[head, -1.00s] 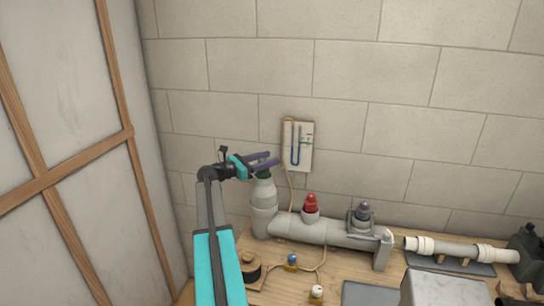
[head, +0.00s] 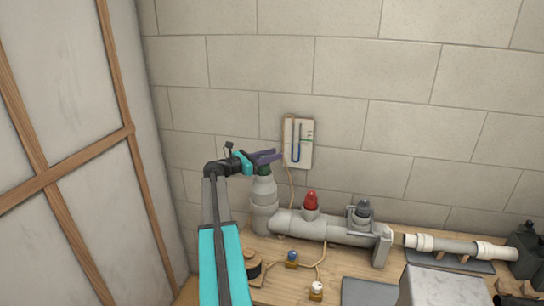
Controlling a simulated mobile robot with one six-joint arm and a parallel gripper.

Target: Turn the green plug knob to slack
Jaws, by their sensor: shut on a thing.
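The green plug knob (head: 263,170) sits on top of the upright grey pipe branch (head: 264,188) at the left end of the pipe assembly. Only a little dark green shows below the jaws. My gripper (head: 268,157), with dark purple fingers, is at the top of this plug and is shut on its knob. The fingers hide most of the knob, so its turn angle cannot be seen.
A red plug (head: 311,201) and a grey clamped fitting (head: 361,213) stand on the horizontal pipe to the right. A gauge board (head: 299,143) hangs on the wall close behind my gripper. Small blue (head: 292,257) and white (head: 317,289) valves stand in front on the wooden bench.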

